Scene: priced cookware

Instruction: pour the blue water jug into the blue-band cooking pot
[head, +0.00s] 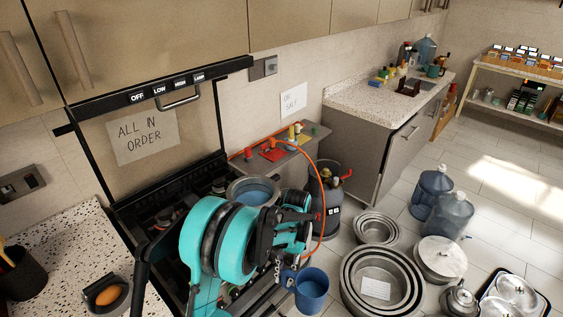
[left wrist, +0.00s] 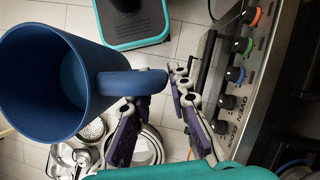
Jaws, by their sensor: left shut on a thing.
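The blue water jug (head: 311,290) hangs in the air at the lower middle of the head view, in front of the stove. In the left wrist view the jug (left wrist: 45,85) is large, its open mouth facing the camera. My left gripper (left wrist: 166,86) is shut on its handle; in the head view the gripper (head: 289,277) is partly hidden behind my turquoise arm. A metal pot (head: 253,190) with blue inside stands on the stove behind my arm. Its outer side and any band are mostly hidden. My right gripper is not in view.
The stove front with knobs (left wrist: 234,74) is close beside the gripper. A gas cylinder (head: 325,200) stands right of the stove. Nested metal pots (head: 380,282), a lidded pot (head: 440,259) and clear water bottles (head: 449,214) stand on the floor. A speckled counter (head: 55,235) is at left.

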